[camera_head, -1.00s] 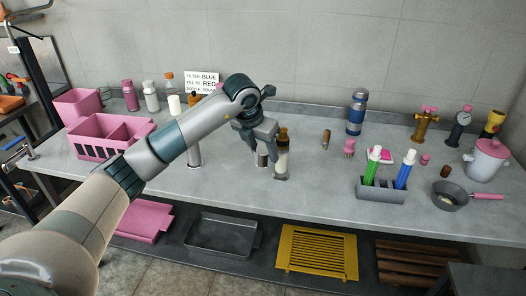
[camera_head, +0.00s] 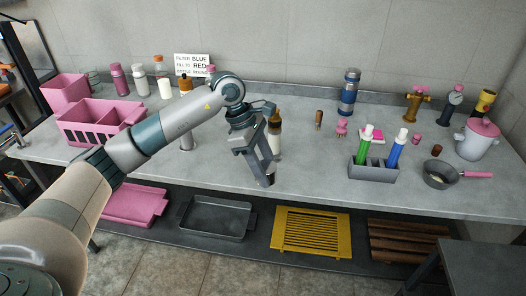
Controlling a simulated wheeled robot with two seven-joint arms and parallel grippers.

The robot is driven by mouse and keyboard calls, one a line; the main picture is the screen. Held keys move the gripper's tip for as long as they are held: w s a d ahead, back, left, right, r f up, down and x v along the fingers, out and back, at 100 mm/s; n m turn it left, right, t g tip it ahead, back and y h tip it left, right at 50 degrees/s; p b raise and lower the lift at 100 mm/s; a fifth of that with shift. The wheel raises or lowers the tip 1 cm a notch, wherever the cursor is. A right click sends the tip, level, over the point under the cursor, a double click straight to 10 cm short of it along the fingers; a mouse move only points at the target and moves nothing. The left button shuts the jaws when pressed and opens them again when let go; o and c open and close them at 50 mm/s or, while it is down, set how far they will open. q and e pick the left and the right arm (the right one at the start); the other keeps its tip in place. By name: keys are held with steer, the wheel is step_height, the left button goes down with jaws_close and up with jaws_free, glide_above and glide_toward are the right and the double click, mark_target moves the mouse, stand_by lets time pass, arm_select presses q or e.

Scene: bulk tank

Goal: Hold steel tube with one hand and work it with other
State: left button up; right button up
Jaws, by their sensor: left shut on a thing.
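My left gripper (camera_head: 262,166) reaches in from the left over the front part of the grey bench. It points down and is shut on a small steel tube (camera_head: 269,179), whose lower end shows at the fingertips near the bench's front edge. The rest of the tube is hidden by the fingers. I cannot tell whether the tube touches the bench. My right gripper is not in view.
A brown bottle with a pale label (camera_head: 276,140) stands just behind my left gripper. A pink divided bin (camera_head: 90,132) is at left. A grey holder (camera_head: 373,173) with green and blue tubes and a pan (camera_head: 437,173) are at right. Bench between gripper and holder is clear.

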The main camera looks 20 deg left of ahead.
arm_select(q)
steer(key=s+d+m+g+y, duration=0.2)
steer(key=s+m+g+y, duration=0.2)
steer(key=s+m, duration=1.1)
steer(key=m+g, duration=0.1)
steer(key=m, duration=0.3)
steer(key=shift+d+f+y, duration=0.3)
steer(key=shift+d, duration=0.1)
